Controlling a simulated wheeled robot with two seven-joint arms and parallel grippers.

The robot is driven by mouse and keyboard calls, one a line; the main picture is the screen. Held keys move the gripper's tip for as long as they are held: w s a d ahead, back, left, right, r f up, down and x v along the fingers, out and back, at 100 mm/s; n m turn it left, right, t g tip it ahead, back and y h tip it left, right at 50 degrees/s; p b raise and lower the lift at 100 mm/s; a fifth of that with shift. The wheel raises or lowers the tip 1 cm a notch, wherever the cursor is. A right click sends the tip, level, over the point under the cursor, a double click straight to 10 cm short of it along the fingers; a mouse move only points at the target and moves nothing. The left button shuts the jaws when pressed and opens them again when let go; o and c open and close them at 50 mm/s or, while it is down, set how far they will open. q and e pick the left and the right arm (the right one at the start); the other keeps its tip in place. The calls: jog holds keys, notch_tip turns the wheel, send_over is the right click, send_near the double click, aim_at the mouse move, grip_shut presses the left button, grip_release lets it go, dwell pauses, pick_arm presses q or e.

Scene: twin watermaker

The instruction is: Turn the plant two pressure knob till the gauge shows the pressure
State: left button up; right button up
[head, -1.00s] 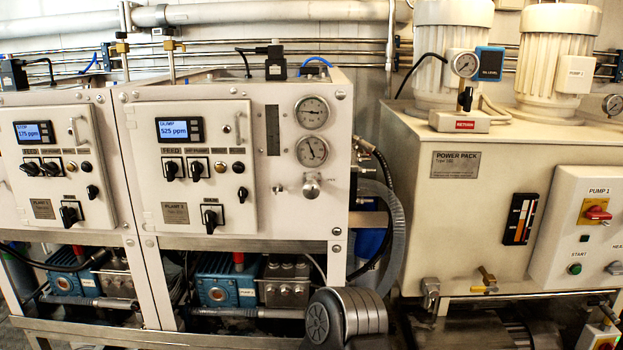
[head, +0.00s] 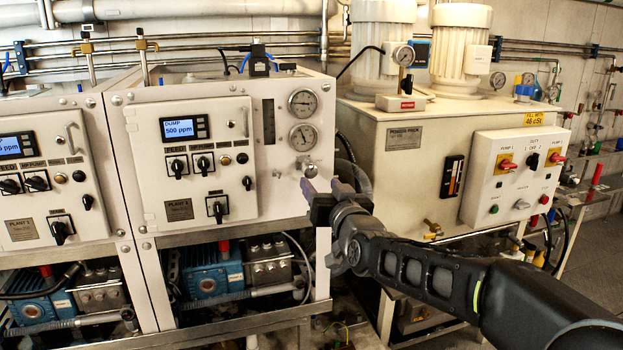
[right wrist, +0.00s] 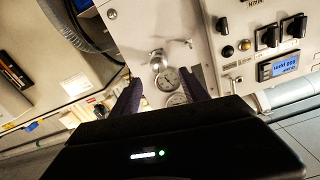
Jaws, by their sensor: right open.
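The right-hand white plant cabinet (head: 130,160) has a silver pressure knob (head: 309,170) at the lower right of its front. The knob also shows in the right wrist view (right wrist: 156,60). Above it are a lower gauge (head: 303,135) and an upper gauge (head: 303,101); their readings are too small to tell. My right gripper (head: 308,194) is open, just in front of and below the knob in the head view. In the right wrist view its two fingers (right wrist: 164,76) point towards the knob and gauges, with no clear contact. My left gripper is out of view.
A second plant cabinet (head: 88,225) stands at the left. A cream power pack (head: 375,170) with a pump control box (head: 515,175) stands right of the knob. A grey hose (head: 355,165) curves close behind my gripper. Blue pumps (head: 205,285) sit below.

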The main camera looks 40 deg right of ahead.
aim_at(311, 173)
jog(key=p+x, duration=0.2)
jog(key=x, duration=0.5)
jog(key=shift+s+d, duration=0.1)
jog(key=shift+w+d+f, duration=0.15)
jog(key=shift+w, duration=0.35)
grip_shut()
dwell(0.4)
